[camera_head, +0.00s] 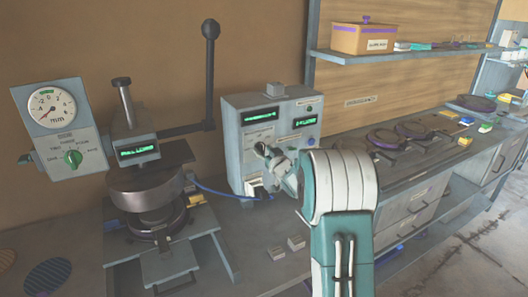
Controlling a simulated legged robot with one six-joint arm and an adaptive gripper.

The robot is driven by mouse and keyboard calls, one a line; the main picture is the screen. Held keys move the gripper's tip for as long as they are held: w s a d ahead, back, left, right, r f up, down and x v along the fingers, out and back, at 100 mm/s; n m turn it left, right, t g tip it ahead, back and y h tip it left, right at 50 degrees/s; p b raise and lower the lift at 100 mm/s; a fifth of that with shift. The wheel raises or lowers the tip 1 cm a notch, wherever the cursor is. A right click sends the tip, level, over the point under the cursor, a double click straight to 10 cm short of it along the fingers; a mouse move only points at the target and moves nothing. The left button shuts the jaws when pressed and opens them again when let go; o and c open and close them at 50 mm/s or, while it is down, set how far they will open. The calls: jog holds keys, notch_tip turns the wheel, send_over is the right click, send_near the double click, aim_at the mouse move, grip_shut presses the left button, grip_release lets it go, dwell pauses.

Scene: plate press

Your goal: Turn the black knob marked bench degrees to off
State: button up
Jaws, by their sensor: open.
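The grey control box (240,134) stands on the bench in the middle of the view, with two green-lit displays on its front. I cannot make out the black knob marked bench degrees; my gripper and wrist cover much of the box's lower front. My gripper (262,162) is open in front of the box's lower front. The view does not show whether it touches anything there.
The plate press (145,185) stands to the left, with a tall black-knobbed lever (210,75). Its dial panel (60,125) carries a green knob (73,158). A blue cable (215,190) runs toward the box. Round dark plates (388,139) lie on the bench at right.

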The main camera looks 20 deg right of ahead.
grip_shut()
jog(key=shift+n, duration=0.4)
jog(key=n, duration=0.4)
jog(key=shift+a, duration=0.1)
jog(key=n, duration=0.9)
jog(key=shift+a+f, duration=0.1)
jog(key=shift+f, duration=0.05)
jog(key=shift+f+n, duration=0.15)
jog(key=shift+n, duration=1.85)
jog(key=shift+f, duration=0.1)
